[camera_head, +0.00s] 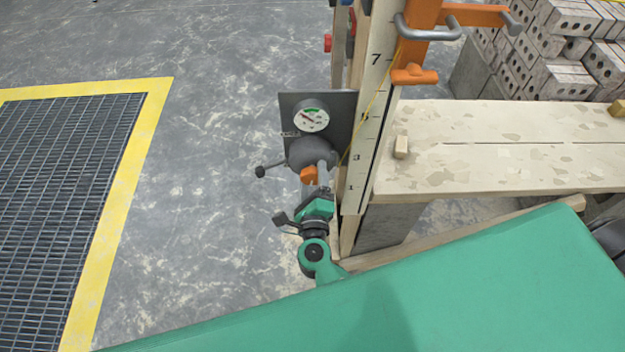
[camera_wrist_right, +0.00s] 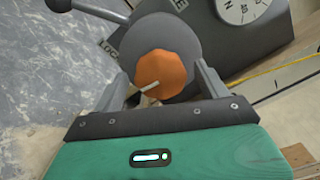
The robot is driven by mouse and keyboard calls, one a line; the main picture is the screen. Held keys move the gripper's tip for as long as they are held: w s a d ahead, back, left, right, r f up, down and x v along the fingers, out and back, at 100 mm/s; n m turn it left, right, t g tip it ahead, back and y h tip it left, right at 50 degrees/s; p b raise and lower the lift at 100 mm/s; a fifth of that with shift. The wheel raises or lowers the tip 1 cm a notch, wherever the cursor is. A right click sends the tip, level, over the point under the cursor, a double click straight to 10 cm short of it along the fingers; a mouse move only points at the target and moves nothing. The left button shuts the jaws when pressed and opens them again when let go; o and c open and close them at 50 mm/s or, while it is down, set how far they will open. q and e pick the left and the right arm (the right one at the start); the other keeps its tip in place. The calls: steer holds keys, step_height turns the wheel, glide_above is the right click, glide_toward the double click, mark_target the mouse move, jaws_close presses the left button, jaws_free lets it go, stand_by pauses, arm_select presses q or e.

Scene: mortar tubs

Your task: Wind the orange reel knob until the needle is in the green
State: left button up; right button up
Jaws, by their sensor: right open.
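The orange reel knob (camera_head: 308,174) sits on the front of a round grey drum (camera_head: 306,152). In the right wrist view the knob (camera_wrist_right: 168,70) is faceted and has a pale mark at its lower left. My right gripper (camera_head: 315,182) is open, with one finger on each side of the knob; I cannot tell whether they touch it. The white gauge (camera_head: 311,119) is on a dark plate above the drum, with a green band at its top. Its needle seems to point up-left, outside the green, but is small. Part of the gauge (camera_wrist_right: 242,8) shows in the wrist view. My left gripper is not in view.
A lever with a dark ball end (camera_head: 260,171) sticks out left of the drum. A numbered scale board (camera_head: 367,120) stands close on the right, with a plank bench (camera_head: 480,125) beyond. A yellow-edged floor grate (camera_head: 75,170) is at left, with clear floor between.

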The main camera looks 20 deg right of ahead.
steer(key=b+v, duration=0.1)
steer(key=v, duration=0.4)
steer(key=shift+f, duration=0.2)
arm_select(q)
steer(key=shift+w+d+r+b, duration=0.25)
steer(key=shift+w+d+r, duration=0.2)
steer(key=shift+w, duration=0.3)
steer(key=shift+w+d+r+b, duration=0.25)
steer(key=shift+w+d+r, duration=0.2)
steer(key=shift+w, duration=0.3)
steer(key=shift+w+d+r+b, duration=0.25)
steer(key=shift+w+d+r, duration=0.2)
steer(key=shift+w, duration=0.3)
arm_select(e)
glide_toward(313, 181)
steer(key=shift+r+v, duration=0.15)
steer(key=shift+v, duration=0.9)
steer(key=shift+r+v, duration=0.1)
steer(key=shift+v, duration=0.95)
steer(key=shift+a, duration=0.1)
